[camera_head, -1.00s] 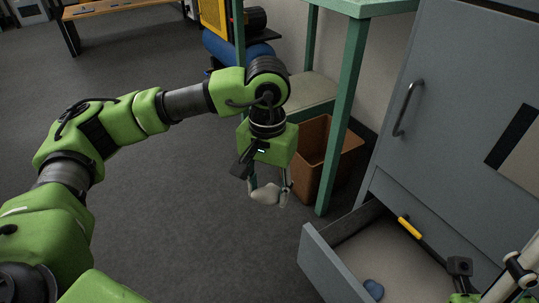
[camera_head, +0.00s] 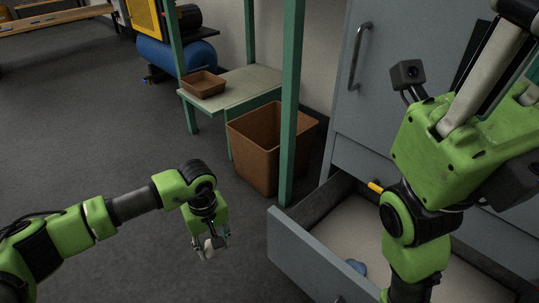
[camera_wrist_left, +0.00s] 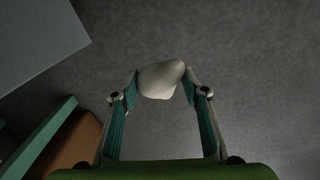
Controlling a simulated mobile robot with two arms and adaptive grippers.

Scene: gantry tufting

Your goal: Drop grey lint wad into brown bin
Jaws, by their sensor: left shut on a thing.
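My left gripper (camera_head: 210,248) hangs over the bare floor, in front and to the left of the brown bin. It is shut on the grey lint wad (camera_wrist_left: 161,79), a pale rounded lump between the fingertips in the left wrist view. The wad (camera_head: 209,247) is small and partly covered by the fingers in the head view. The brown bin (camera_head: 254,156) stands upright on the floor by a green table leg, its open top facing up. Its corner shows in the left wrist view (camera_wrist_left: 78,142). My right arm is at the right; its fingertips are not visible.
A green post (camera_head: 290,120) stands at the bin's right front. A small brown tray (camera_head: 203,85) sits on the low shelf. Floor left of the bin is clear.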

